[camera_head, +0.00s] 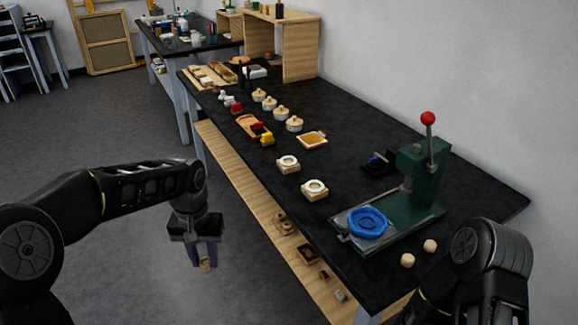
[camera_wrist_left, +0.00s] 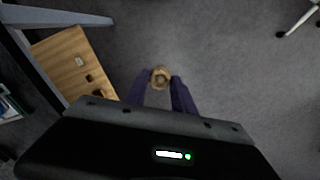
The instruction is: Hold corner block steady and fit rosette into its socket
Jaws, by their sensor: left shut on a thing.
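My left gripper (camera_head: 206,262) hangs over the floor, left of the black table. It is shut on a small round tan piece (camera_wrist_left: 160,77) with a ringed face, which looks like the rosette. The piece sits between the purple fingertips (camera_wrist_left: 160,88) in the left wrist view. I cannot tell which piece is the corner block; a wooden block with a dark square opening (camera_head: 307,254) lies on the low shelf and could be it. My right arm shows at the lower right, but its gripper is out of view.
A green press (camera_head: 421,178) with a red knob stands on the black table (camera_head: 365,130), with a blue ring (camera_head: 368,222) on its plate. Two pale ring-topped blocks (camera_head: 314,189) sit near the table edge. The wooden low shelf (camera_head: 245,172) runs below the table. Open floor surrounds my left gripper.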

